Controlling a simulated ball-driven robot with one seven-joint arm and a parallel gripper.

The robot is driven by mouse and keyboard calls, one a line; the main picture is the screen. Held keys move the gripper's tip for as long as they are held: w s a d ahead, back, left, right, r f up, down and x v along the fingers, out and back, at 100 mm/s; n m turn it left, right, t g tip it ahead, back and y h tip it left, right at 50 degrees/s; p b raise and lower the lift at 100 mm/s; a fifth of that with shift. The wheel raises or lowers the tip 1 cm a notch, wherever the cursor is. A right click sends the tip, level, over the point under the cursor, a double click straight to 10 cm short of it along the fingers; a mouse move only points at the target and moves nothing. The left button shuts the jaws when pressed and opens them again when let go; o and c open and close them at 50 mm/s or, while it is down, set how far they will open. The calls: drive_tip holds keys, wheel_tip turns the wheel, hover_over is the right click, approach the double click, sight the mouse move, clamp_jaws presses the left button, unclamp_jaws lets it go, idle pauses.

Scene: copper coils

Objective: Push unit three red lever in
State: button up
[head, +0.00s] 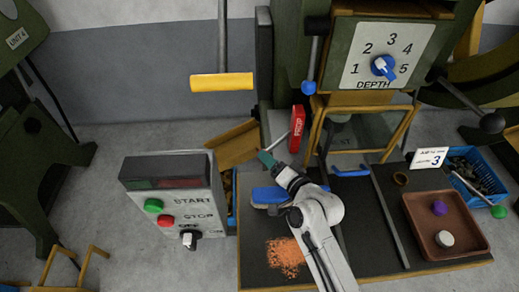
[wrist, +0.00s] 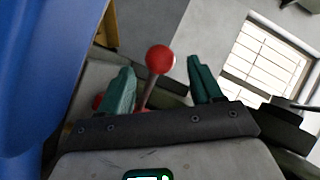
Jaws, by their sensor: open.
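A red ball-topped lever (wrist: 160,58) stands in the wrist view, on a thin grey stem that leans slightly. My gripper (wrist: 160,80) is open, with one teal finger on each side of the lever's stem and ball. I see no clear contact with either finger. In the head view my gripper (head: 266,159) is above the bench's left back part, left of a red block marked PROP (head: 297,128). I cannot make out the red ball in the head view. A card with a 3 (head: 430,158) stands at the right of the bench.
A START/STOP control box (head: 178,200) stands left of my arm. A blue brush-like thing (head: 268,194) lies under my arm. A brown tray (head: 418,207) and a blue bin (head: 488,186) are at right. A depth dial (head: 384,66) is above. A large blue surface (wrist: 45,60) fills the wrist view's left.

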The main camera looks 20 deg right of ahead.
sight(279, 141)
drive_tip(key=x, duration=0.6)
drive_tip(key=shift+w+a, duration=0.1)
drive_tip(key=shift+w, duration=0.1)
drive_tip(key=shift+c, duration=0.3)
clamp_jaws()
